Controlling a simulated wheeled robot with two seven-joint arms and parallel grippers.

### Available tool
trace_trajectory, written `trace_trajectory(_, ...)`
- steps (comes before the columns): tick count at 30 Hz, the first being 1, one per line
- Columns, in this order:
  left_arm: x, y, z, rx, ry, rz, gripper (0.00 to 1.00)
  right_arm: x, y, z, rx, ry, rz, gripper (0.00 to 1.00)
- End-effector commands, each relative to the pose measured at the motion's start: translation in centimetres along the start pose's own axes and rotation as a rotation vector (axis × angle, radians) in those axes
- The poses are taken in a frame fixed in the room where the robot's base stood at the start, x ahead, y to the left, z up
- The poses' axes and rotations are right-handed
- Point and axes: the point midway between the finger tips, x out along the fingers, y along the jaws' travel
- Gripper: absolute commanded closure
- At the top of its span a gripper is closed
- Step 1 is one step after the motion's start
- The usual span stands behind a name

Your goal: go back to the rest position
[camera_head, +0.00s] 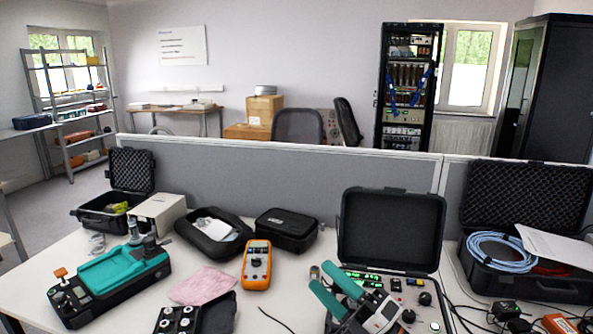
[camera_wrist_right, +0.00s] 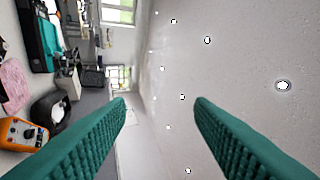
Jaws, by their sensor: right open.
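My right gripper (camera_head: 322,276) is in the head view at the lower middle, with two teal fingers apart and raised over the front of an open black case (camera_head: 390,228). In the right wrist view the same gripper (camera_wrist_right: 159,103) is open, and nothing is between its fingers. My left gripper is in neither view.
The white table (camera_head: 25,292) carries a teal-and-black device (camera_head: 110,275), an orange multimeter (camera_head: 257,264), a pink cloth (camera_head: 202,285) and several cases. A grey partition (camera_head: 290,178) stands behind. At right, a black case holds a blue cable coil (camera_head: 500,251).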

Motion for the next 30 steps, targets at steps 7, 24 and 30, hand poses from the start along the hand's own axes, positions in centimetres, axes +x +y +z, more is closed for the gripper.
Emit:
trace_trajectory(7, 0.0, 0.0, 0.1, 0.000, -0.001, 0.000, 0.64, -11.9, 6.5, -6.0, 0.627, 0.814, 0.080, 0.52)
trace_trajectory(24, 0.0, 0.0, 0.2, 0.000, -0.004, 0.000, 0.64, -34.9, 15.8, 6.1, 1.297, 1.748, 0.611, 0.52)
trace_trajectory(30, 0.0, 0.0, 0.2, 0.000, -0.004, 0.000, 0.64, -38.3, 16.6, 9.7, 1.383, 1.878, 0.744, 0.52)
